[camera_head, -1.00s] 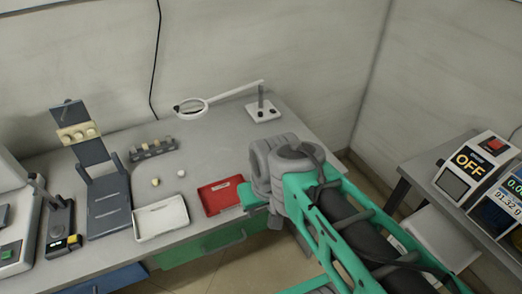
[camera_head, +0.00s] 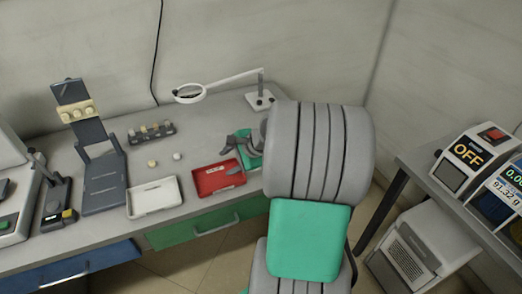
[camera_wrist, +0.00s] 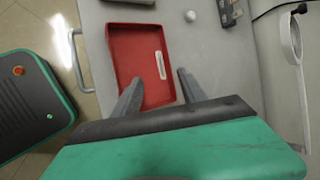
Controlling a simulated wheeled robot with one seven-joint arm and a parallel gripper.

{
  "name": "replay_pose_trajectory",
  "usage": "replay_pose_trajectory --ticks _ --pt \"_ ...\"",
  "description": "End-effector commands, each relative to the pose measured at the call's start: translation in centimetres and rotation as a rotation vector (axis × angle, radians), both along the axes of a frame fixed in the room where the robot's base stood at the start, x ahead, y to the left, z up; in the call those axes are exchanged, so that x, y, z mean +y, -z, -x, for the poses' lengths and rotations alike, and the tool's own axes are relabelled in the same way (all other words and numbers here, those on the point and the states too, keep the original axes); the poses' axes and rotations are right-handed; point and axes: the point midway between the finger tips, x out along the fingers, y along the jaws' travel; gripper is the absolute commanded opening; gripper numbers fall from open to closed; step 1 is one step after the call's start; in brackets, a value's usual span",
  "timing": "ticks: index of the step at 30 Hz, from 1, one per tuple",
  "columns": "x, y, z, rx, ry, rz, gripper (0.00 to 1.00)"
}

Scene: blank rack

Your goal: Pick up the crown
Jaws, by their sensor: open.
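Two small rounded pieces lie on the grey table: a white one (camera_head: 177,155) and a beige one (camera_head: 152,163). Either could be the crown; their shape is too small to tell. The white piece also shows in the wrist view (camera_wrist: 190,16), beyond the red tray. My gripper (camera_head: 240,146) is at the right of these pieces, by the red tray's back edge. In the wrist view its two fingers (camera_wrist: 159,82) are apart, with nothing between them, over the tray.
The red tray (camera_head: 205,182) holds a pale strip. A white tray (camera_head: 150,207) stands left of it. A dark rack (camera_head: 160,131) with several small blanks is behind the pieces. A tall stand (camera_head: 104,190) is left, and a magnifier lamp (camera_head: 190,98) behind.

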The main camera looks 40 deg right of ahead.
Motion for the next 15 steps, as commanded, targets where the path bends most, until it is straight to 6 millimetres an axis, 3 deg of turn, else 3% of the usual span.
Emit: replay_pose_trajectory --ticks 1,7,10,15 --pt "-4.2 2.1 0.2 -0.024 0.209 -0.175 0.49" --pt "-14.8 3.3 2.5 -0.162 0.732 -0.733 0.49" --pt "-17.5 3.3 3.9 -0.208 0.848 -0.895 0.49" --pt "-17.9 3.7 2.5 -0.219 0.876 -0.947 0.49"
